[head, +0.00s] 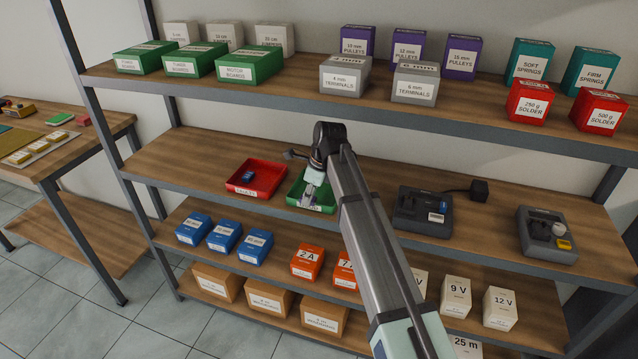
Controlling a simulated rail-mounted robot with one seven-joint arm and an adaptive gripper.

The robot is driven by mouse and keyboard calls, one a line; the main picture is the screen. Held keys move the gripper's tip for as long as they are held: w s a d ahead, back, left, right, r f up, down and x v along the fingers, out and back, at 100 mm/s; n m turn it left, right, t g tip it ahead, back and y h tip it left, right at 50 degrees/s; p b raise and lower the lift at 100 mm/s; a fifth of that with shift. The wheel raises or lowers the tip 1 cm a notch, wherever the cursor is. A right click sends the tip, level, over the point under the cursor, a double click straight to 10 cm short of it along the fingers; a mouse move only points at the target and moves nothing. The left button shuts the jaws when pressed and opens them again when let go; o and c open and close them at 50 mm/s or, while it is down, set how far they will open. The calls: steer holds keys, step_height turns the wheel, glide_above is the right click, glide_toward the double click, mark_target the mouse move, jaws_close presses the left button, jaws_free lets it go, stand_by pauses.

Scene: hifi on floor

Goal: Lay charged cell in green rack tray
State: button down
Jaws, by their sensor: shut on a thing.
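The green rack tray (326,208) sits on the middle shelf, partly covered by my arm. My gripper (310,190) points down over this tray, with its fingertips at or just above the tray's inside. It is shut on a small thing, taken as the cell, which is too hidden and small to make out. I cannot tell whether it touches the tray floor. A red tray (268,192) stands just left of the green one, with a blue cell (248,177) lying in it.
Boxes fill the shelves above (345,75) and below. A workbench (60,150) stands at left. The middle shelf's left end is clear.

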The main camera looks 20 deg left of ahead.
steer(key=p, duration=0.2)
glide_above(317, 193)
steer(key=shift+s+d, duration=0.35)
steer(key=shift+s, duration=0.05)
steer(key=f+p, duration=0.2)
steer(key=f, duration=0.1)
steer(key=shift+w, duration=0.35)
steer(key=shift+f, duration=0.25)
steer(key=shift+f, duration=0.15)
steer(key=c, duration=0.9)
jaws_free()
steer(key=b+v, duration=0.2)
steer(key=v, duration=0.6)
steer(key=shift+a, duration=0.1)
